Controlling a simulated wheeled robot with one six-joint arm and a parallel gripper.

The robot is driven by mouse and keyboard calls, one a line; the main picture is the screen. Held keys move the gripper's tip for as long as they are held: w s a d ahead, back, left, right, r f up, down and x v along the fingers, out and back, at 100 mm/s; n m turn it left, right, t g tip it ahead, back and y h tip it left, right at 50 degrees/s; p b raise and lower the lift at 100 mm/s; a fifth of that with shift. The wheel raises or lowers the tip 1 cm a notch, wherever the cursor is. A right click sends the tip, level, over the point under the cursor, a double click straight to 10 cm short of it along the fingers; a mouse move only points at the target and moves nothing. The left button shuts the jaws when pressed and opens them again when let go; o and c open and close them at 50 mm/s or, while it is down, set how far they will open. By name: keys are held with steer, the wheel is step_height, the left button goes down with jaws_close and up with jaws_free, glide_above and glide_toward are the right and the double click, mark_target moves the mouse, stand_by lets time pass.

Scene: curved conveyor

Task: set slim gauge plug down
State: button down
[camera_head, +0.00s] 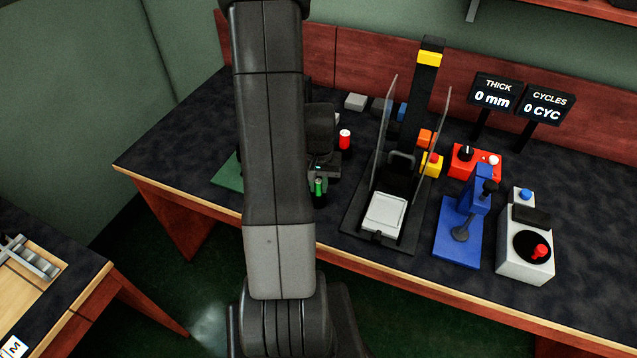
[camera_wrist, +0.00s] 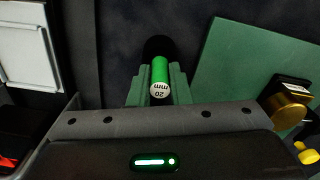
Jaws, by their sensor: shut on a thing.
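The slim gauge plug is a green cylinder with a white end face marked 20 mm; it shows in the wrist view (camera_wrist: 159,72). In the head view the green plug (camera_head: 319,186) stands out below my gripper's dark body, near the front edge of the bench. My gripper (camera_wrist: 157,88) is shut on the plug, with a green finger on each side of it. A black round part (camera_wrist: 157,47) shows at the plug's far end. I cannot tell whether the plug touches the bench.
A red cylinder (camera_head: 345,139) stands behind and right of my gripper. A green mat (camera_head: 226,173) lies to the left. The black press fixture (camera_head: 352,222) with clear side panels stands close on the right. A blue stand (camera_head: 453,238) and a joystick box (camera_head: 515,262) are farther right.

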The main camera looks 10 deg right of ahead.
steer(key=shift+f, duration=0.1)
steer(key=c, duration=1.8)
jaws_free()
steer(key=shift+f, duration=0.1)
steer(key=o, duration=0.5)
steer(key=shift+c, duration=0.2)
step_height(320, 180, up, 12)
steer(key=shift+r, duration=0.25)
